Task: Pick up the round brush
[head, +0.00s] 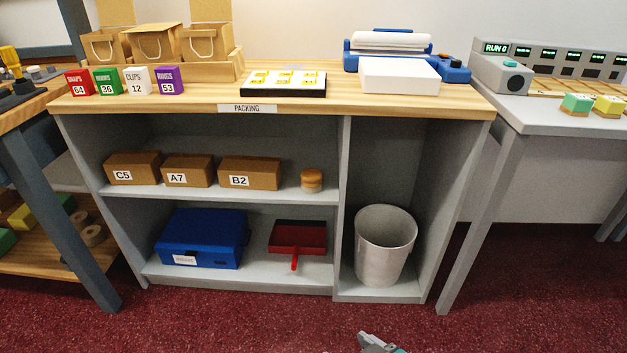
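The round brush (311,181) appears to be the small round piece with an orange-brown top and a pale lower band. It stands on the upper shelf of the packing counter, right of the box marked B2 and close to the divider. Part of a grey gripper (379,344), which looks like my right one, shows at the bottom edge, low in front of the counter and far from the brush. Its fingertips are not clear enough to tell whether it is open or shut. My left gripper is out of view.
Cardboard boxes C5 (133,168), A7 (187,171) and B2 (249,173) share the brush's shelf (230,192). Below are a blue case (203,238) and red dustpan (298,238). A grey bin (385,246) stands right of the divider (341,200). The wooden countertop (215,101) overhangs the shelf.

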